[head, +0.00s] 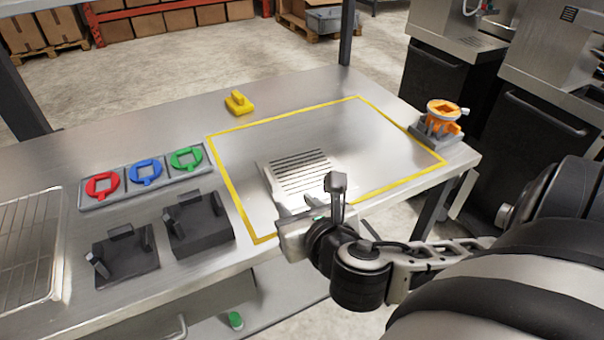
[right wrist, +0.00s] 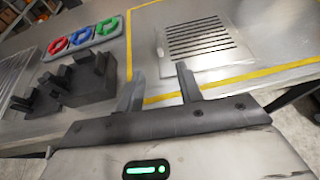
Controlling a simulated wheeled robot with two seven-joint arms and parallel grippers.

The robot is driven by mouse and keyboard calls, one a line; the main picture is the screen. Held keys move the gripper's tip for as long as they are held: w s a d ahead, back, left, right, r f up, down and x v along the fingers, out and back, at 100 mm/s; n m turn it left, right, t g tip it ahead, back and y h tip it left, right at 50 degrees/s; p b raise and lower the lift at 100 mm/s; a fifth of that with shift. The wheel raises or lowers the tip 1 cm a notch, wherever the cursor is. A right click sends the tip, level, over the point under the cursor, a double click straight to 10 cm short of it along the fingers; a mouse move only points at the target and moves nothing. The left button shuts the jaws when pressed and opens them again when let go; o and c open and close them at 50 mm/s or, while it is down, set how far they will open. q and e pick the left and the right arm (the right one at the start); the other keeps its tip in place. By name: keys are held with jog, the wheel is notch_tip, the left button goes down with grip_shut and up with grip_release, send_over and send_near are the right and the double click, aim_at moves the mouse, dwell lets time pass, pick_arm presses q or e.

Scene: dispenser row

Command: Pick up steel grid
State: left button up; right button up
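The steel grid (head: 300,172) is a flat slotted metal plate lying on the steel table inside the yellow outline, near its front left part. It also shows in the right wrist view (right wrist: 200,42), ahead of the fingertips. My right gripper (head: 293,207) is just in front of the grid's near edge in the head view. In the right wrist view its two fingers (right wrist: 160,80) are spread apart with nothing between them. A gap shows between the fingertips and the slotted part. My left gripper is in neither view.
Dark grey fixtures (head: 199,222) stand left of the yellow outline, below a tray with red, blue and green rings (head: 146,172). A yellow piece (head: 239,103) sits behind the outline. An orange-and-white device (head: 442,115) stands at the right corner. A wire rack (head: 27,250) is far left.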

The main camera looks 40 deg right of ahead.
send_near(271, 178)
jog(key=x, duration=0.4)
jog(key=shift+w+d+f, duration=0.1)
jog(key=shift+w+d, duration=0.1)
jog(key=shift+x, duration=3)
jog(key=shift+a, duration=0.15)
jog(key=shift+c, duration=0.3)
grip_shut()
